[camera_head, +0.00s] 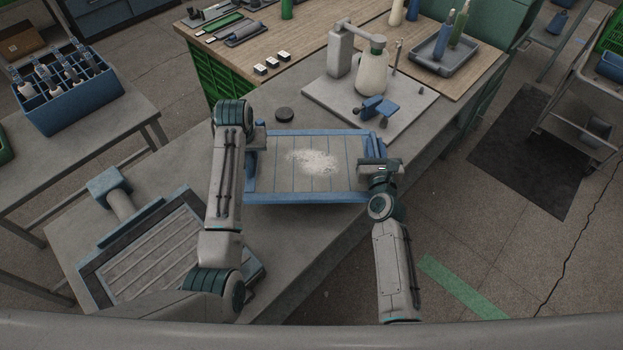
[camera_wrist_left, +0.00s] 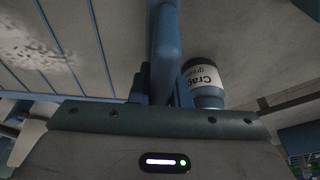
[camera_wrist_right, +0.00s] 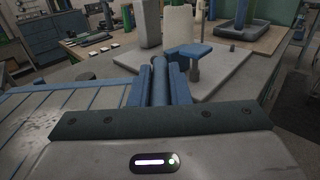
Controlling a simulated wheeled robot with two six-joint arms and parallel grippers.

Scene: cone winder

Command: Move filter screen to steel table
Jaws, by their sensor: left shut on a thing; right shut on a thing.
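The filter screen (camera_head: 276,180) is a blue-framed panel with a heap of white fluff near its middle. It lies roughly level over the grey table (camera_head: 310,235); I cannot tell how high above the top it is. My left gripper (camera_head: 258,138) is shut on the frame's left side; the blue bar shows between its fingers in the left wrist view (camera_wrist_left: 163,60). My right gripper (camera_head: 378,164) is shut on the right side, also seen in the right wrist view (camera_wrist_right: 159,85). The screen's left edge is partly hidden by my left arm.
A slotted grey unit (camera_head: 155,258) with a blue-ended cylinder lies at the left. A dark round lid (camera_head: 285,115) sits just beyond the screen. A plate with a bottle stand (camera_head: 340,60) and blue clamp (camera_head: 375,108) stands behind. A blue crate (camera_head: 75,100) occupies the left table.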

